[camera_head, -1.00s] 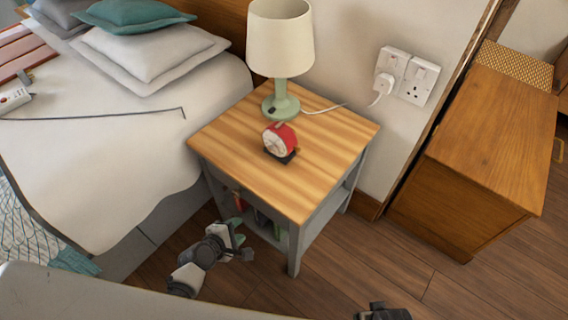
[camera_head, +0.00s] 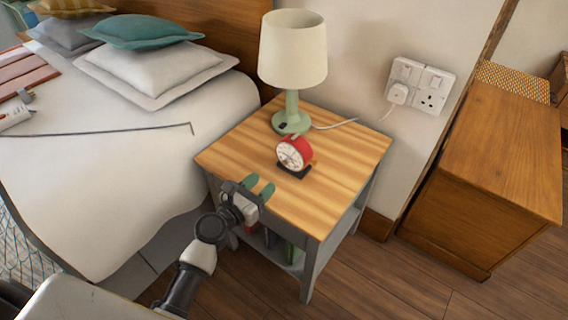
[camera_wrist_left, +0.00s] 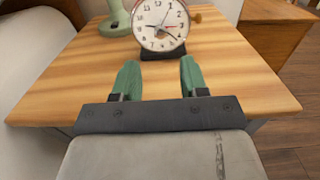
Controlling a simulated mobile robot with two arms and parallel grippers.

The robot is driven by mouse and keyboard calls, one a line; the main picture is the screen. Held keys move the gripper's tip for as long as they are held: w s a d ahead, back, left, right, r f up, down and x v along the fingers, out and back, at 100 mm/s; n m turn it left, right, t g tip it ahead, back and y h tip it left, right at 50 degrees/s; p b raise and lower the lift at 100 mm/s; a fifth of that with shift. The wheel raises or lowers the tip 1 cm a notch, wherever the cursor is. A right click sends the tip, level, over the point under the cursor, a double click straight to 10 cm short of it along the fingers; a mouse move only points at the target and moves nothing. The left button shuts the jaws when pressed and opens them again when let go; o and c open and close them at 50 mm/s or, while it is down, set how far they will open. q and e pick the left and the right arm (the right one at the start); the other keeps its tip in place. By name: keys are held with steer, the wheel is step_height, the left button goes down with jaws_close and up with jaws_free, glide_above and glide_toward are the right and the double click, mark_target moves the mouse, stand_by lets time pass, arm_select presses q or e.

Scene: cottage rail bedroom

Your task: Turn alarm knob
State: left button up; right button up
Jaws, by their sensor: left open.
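The red alarm clock (camera_head: 294,150) stands upright on a black base on the wooden nightstand top (camera_head: 340,150). In the left wrist view the white dial of the clock (camera_wrist_left: 161,24) faces me, its top cut off by the frame. My left gripper (camera_head: 259,185) is over the nightstand's near left edge, short of the clock. Its green fingers (camera_wrist_left: 159,68) are apart and empty, pointing at the clock. My right gripper is out of view.
A lamp (camera_head: 291,50) with a green base stands behind the clock, its white cord running to the wall socket (camera_head: 418,85). The bed (camera_head: 100,170) is on the left, a wooden cabinet (camera_head: 495,165) on the right. The nightstand's right side is clear.

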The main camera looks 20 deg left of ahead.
mark_target(284, 163)
arm_select(q)
steer(key=x, duration=0.8)
steer(key=shift+w+d+f+b, duration=0.1)
steer(key=shift+w+d+b, duration=0.05)
steer(key=shift+w+b, duration=0.25)
steer(key=shift+w+d, duration=0.15)
steer(key=shift+w, duration=0.15)
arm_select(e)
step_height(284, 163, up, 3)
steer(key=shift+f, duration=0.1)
arm_select(q)
steer(key=shift+c, duration=0.2)
jaws_close()
